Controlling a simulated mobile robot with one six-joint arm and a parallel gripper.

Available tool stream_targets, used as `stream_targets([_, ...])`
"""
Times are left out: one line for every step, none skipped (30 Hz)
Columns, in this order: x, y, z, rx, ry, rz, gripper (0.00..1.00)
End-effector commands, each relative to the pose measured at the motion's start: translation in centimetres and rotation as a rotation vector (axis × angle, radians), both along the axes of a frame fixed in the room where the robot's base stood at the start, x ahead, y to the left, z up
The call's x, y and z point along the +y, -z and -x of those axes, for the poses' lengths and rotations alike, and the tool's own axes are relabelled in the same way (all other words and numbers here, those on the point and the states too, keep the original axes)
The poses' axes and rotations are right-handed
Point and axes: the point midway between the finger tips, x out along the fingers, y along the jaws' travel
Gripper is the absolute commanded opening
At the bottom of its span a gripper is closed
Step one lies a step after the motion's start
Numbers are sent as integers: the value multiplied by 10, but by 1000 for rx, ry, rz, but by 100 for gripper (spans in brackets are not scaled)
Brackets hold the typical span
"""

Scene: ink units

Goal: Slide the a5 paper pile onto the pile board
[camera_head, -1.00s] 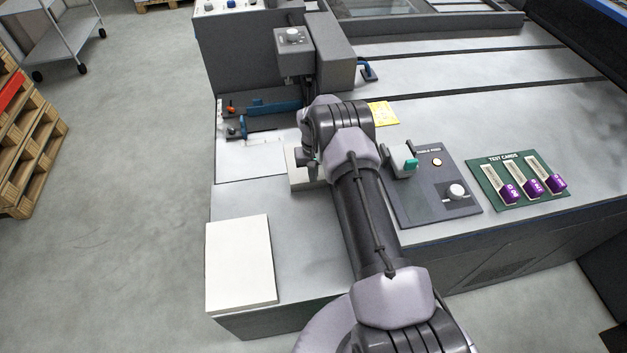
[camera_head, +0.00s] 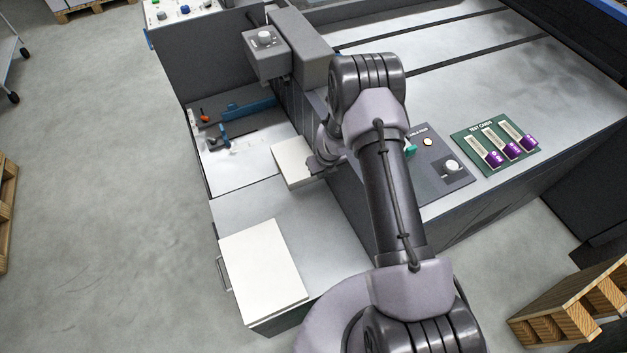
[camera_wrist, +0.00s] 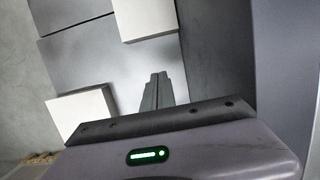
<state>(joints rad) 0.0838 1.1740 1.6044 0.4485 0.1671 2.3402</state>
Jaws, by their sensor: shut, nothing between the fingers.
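A small white paper pile (camera_head: 293,160), which I take to be the a5 paper pile, lies at the end of the seam beside the dark machine wall. It also shows at the top of the wrist view (camera_wrist: 145,18). A pale plate beyond the seam (camera_head: 228,172), with blue and dark guides on it, seems to be the pile board. My gripper (camera_head: 318,166) is shut and empty, low at the pile's near right side. In the wrist view its fingertips (camera_wrist: 155,78) stand a little apart from the pile's near edge.
A larger white stack (camera_head: 262,270) lies at the near left corner; it also shows in the wrist view (camera_wrist: 80,112). The grey surface (camera_head: 255,205) between the stacks is clear.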

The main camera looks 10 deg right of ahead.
Motion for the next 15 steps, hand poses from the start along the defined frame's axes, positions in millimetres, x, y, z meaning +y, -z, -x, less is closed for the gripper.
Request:
stream_targets([1, 15, -2, 1, -2, 1, 0])
stream_targets([1, 22, -4, 1, -2, 1, 0])
stream_targets([1, 30, -6, 1, -1, 0, 0])
stream_targets([2, 37, -8, 0, -1, 0, 0])
stream_targets([2, 43, -9, 1, -3, 1, 0])
stream_targets([2, 52, -11, 0, -3, 1, 0])
stream_targets([3, 58, -13, 0, -2, 0, 0])
stream_targets([3, 64, -15, 0, -2, 0, 0])
stream_targets([3, 73, -17, 0, -4, 1, 0])
stream_targets([4, 80, -18, 0, -3, 1, 0])
stream_targets([4, 86, -20, 0, -2, 0, 0])
stream_targets([5, 95, -22, 1, -4, 0, 0])
stream_targets([5, 101, -23, 0, -3, 0, 0])
stream_targets([5, 107, -25, 0, -2, 0, 0])
stream_targets([5, 116, -27, 0, -4, 1, 0])
